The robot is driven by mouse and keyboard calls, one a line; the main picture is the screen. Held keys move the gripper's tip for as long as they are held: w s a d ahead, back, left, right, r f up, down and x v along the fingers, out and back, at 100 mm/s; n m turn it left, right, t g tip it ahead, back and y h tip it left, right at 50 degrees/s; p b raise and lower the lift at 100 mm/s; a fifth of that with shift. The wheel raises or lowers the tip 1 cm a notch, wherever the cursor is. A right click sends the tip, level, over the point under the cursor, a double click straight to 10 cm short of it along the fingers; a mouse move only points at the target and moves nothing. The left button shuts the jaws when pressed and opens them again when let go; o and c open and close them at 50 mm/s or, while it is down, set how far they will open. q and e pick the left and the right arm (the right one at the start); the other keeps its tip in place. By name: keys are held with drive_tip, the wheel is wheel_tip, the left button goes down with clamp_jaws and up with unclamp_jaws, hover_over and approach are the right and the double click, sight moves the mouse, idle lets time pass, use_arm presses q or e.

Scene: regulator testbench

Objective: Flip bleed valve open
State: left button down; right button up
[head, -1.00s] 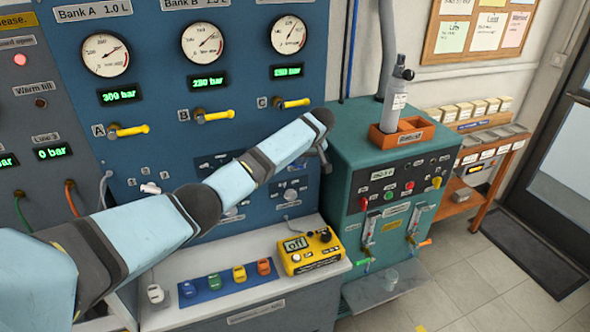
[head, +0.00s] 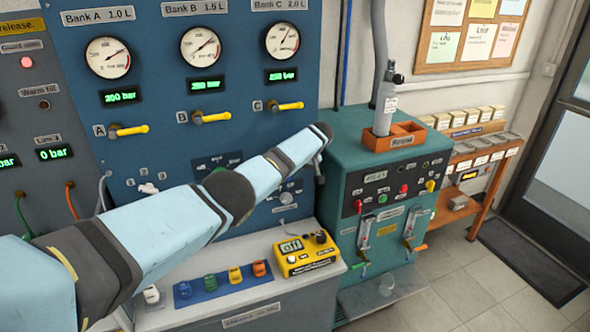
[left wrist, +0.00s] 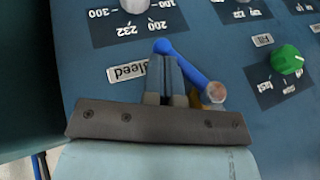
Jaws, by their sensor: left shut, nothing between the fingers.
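In the left wrist view the bleed valve is a blue lever (left wrist: 188,66) on the blue panel. It slants from a round pivot (left wrist: 215,93) at lower right to a rounded tip at upper left. The "Bleed" label (left wrist: 127,72) reads upside down beside it. My left gripper (left wrist: 165,68) is shut and empty, its fingers just left of the lever and below its tip. I cannot tell whether they touch it. In the head view my left arm reaches across the panel and hides the lever; a small part of the gripper (head: 320,172) shows under the wrist. My right gripper is not in view.
A green knob (left wrist: 287,60) sits right of the lever and a grey knob (left wrist: 134,5) above it. A teal cabinet (head: 350,145) stands close on the right.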

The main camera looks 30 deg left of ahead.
use_arm(q)
drive_tip(key=shift+s+a+f+p, duration=0.15)
drive_tip(key=shift+s+a+f, duration=0.2)
drive_tip(key=shift+f, duration=0.2)
drive_tip(key=shift+s+a+f+p, duration=0.15)
drive_tip(key=shift+s+a+f, duration=0.1)
drive_tip(key=shift+s+f, duration=0.2)
drive_tip(key=shift+f, duration=0.1)
idle(0.3)
drive_tip(key=b+v, duration=0.1)
drive_tip(key=v, duration=1.2)
drive_tip(key=shift+d+r, duration=0.15)
drive_tip(key=shift+r, duration=0.25)
drive_tip(key=shift+f, duration=0.1)
